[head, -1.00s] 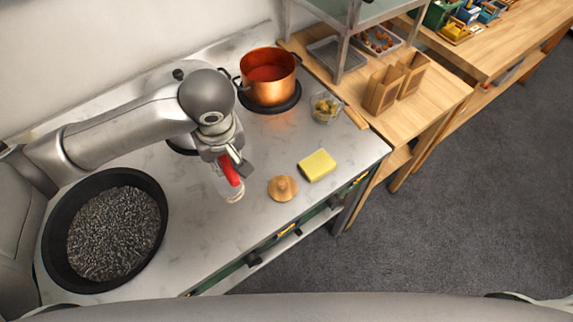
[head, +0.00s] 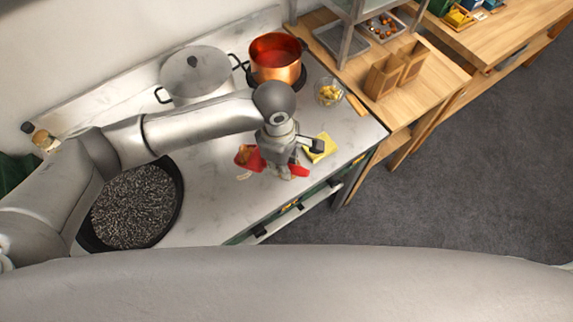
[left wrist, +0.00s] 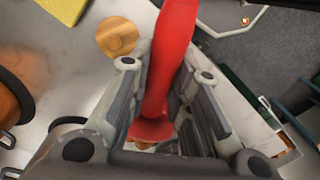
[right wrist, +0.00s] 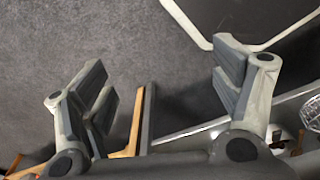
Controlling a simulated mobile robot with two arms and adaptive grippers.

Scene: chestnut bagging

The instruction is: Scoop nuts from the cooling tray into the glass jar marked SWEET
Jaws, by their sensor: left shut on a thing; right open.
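My left gripper (head: 280,168) is shut on a red object (left wrist: 168,60) over the front of the counter, beside the yellow sponge. In the left wrist view the object is long, flaring low between the fingers; I cannot tell its full shape. Something clear shows beneath its lower end, too hidden to name. A tray with round brown nuts (head: 383,27) stands on the wooden table at the back. A glass container with yellowish contents (head: 328,93) stands at the counter's right; no SWEET marking is readable. My right gripper (right wrist: 170,95) is open and empty, out of the head view.
A copper pot (head: 275,58) and a lidded pot (head: 195,72) stand at the back. A wide black pan (head: 135,205) of dark granules is at left. A yellow sponge (head: 320,147) and round wooden piece (left wrist: 117,37) lie nearby. Wooden holders (head: 395,72) stand on the table.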

